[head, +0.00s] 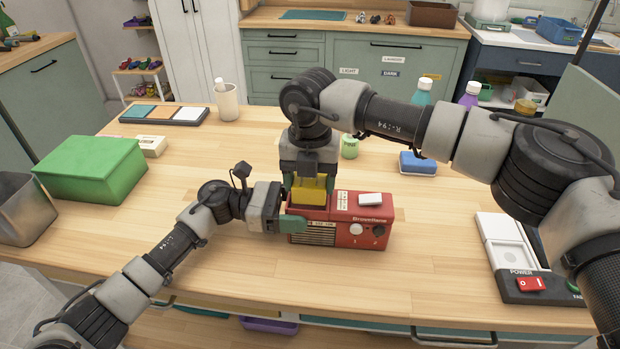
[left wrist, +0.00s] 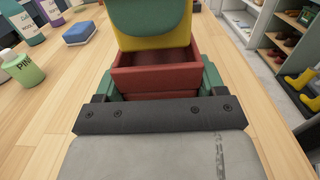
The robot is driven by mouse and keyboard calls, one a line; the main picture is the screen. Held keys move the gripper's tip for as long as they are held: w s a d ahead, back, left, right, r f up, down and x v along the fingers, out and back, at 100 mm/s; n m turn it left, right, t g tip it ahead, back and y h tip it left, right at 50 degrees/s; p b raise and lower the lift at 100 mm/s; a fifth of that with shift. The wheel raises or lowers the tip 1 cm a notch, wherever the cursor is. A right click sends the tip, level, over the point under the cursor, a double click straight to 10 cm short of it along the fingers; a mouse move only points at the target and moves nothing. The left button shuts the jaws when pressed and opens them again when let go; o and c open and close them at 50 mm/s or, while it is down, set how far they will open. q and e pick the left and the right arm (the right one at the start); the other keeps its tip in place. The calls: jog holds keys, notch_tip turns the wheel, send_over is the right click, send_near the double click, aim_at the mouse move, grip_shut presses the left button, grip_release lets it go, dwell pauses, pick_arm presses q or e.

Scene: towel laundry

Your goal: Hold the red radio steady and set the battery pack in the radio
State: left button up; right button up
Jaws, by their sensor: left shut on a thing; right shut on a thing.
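The red radio (head: 362,230) stands on the wooden table, with a dial, a knob and a white piece on top. My left gripper (head: 293,224) is shut on the radio's left end. In the left wrist view, its green fingers flank an open red compartment (left wrist: 158,82). My right gripper (head: 309,180) points down above that compartment and is shut on the yellow battery pack (head: 309,194). The pack also shows in the left wrist view (left wrist: 152,42), upright at the compartment's opening. I cannot tell how deep its lower end is.
A green box (head: 92,168) stands at the left beside a metal bin (head: 24,207). A power-switch unit (head: 525,270) is at the right. The table in front of the radio is clear.

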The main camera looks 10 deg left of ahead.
jog(key=shift+f, duration=1.05)
dwell(0.4)
jog(key=o, duration=1.1)
notch_tip(320, 180, up, 12)
pick_arm(q)
jog(key=o, duration=1.3)
jog(key=shift+a, duration=0.1)
